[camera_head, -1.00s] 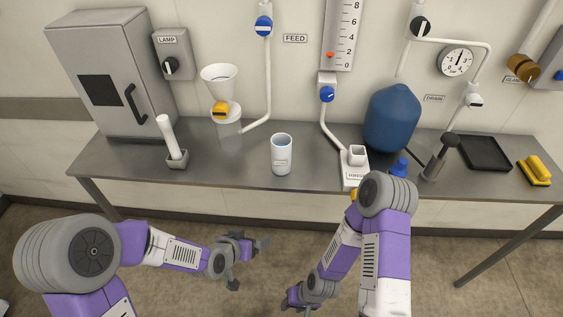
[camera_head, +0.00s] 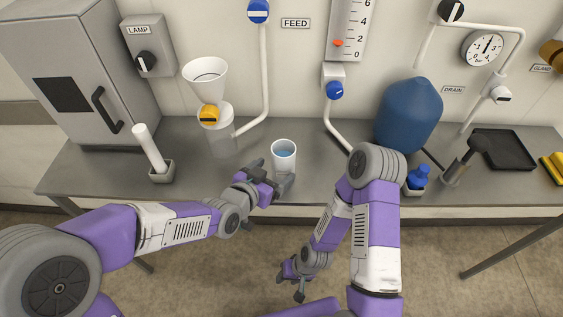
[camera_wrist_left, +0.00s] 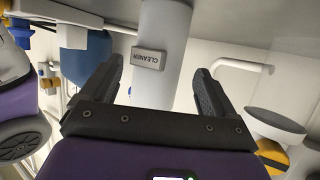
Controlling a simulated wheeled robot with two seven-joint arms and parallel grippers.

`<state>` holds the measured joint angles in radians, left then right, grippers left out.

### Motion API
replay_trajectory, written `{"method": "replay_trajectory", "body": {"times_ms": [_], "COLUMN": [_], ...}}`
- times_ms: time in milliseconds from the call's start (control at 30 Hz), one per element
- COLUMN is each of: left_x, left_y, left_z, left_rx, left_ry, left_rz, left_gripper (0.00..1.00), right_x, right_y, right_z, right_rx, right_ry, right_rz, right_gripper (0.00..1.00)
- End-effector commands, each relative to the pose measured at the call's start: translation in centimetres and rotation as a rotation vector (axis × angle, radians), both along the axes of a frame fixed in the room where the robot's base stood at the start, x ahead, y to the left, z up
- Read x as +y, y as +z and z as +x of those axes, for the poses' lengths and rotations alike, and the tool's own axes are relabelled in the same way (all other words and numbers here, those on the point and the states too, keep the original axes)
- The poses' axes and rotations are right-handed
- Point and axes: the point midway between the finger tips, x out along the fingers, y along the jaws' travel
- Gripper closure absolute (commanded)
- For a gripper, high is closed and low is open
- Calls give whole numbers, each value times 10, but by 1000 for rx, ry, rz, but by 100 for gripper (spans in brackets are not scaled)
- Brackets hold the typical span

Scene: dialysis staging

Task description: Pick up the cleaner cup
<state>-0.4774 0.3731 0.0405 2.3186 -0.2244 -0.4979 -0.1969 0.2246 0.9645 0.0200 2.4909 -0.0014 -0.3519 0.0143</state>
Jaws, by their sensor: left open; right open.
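The cleaner cup (camera_head: 284,157) is a white cylinder with bluish liquid inside, upright near the front edge of the steel bench. In the left wrist view the cup (camera_wrist_left: 160,85) carries a grey CLEANER label and stands between the two dark fingers. My left gripper (camera_head: 270,172) is open at the cup's front left side. In the wrist view gaps show between the cup and both fingers of the gripper (camera_wrist_left: 160,88). My right gripper (camera_head: 294,280) is open and empty, low in front of the bench, over the floor.
A white funnel on a stand (camera_head: 206,80) is behind left of the cup. A white cylinder in a small holder (camera_head: 150,148) stands farther left. Bare bench (camera_head: 225,175) lies left of the cup.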

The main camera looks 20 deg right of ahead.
Motion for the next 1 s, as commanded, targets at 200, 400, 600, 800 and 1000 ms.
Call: {"method": "replay_trajectory", "body": {"times_ms": [200, 400, 600, 800, 1000], "left_x": [-20, -36, -38, -38, -38], "left_y": [-12, -21, -21, -21, -21], "left_z": [18, 34, 37, 37, 37], "left_rx": [2, 2, 1, 1, 1], "left_ry": [-1, 0, 1, 0, 0], "left_rz": [1, 1, 0, 0, 0], "left_gripper": [11, 11, 11, 30, 60], "right_x": [0, 0, 0, 0, 0], "right_y": [-9, -14, -13, -13, -13], "right_z": [0, 0, 0, 0, 0], "right_rx": [0, 0, 0, 0, 0], "right_ry": [0, 0, 0, 0, 0], "right_rz": [0, 0, 0, 0, 0], "right_gripper": [57, 57, 57, 57, 57]}}
